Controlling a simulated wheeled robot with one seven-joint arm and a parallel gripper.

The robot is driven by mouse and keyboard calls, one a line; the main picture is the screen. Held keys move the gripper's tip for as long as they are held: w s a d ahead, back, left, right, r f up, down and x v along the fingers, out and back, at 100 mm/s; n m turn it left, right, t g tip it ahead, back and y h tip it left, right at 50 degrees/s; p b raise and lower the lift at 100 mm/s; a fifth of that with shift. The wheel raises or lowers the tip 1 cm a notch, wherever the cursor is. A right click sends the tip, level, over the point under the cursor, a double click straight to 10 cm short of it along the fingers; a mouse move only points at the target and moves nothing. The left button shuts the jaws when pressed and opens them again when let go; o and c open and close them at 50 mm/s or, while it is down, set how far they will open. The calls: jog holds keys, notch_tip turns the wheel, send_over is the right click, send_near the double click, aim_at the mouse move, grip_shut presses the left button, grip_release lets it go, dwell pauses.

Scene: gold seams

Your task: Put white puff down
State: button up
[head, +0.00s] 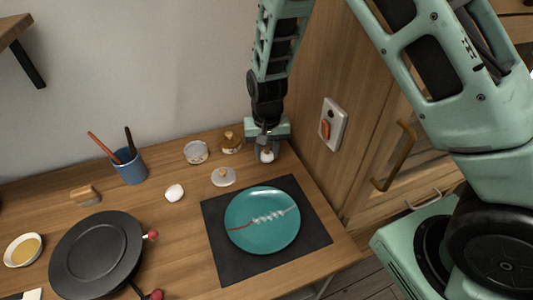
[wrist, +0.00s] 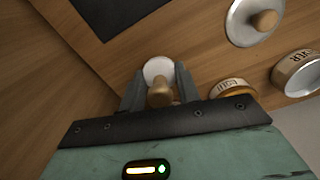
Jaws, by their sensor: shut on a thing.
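My gripper (head: 267,150) is at the back right of the wooden table, beside the cabinet side. It is shut on the white puff (head: 267,157), which shows as a pale round tip below the fingers. In the wrist view my gripper (wrist: 159,88) has its fingers on either side of the puff's wooden handle (wrist: 160,94), with the white puff (wrist: 157,68) beyond it. I cannot tell whether the puff touches the table.
Left of my gripper are a gold-topped jar (head: 231,143), an open tin (head: 196,152) and a knobbed lid (head: 223,176). A white lump (head: 174,192) and blue cup (head: 131,170) stand farther left.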

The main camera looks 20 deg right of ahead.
jog(key=shift+f, duration=0.85)
jog(key=shift+f, duration=0.2)
jog(key=o, duration=0.9)
jog(key=shift+r, duration=0.15)
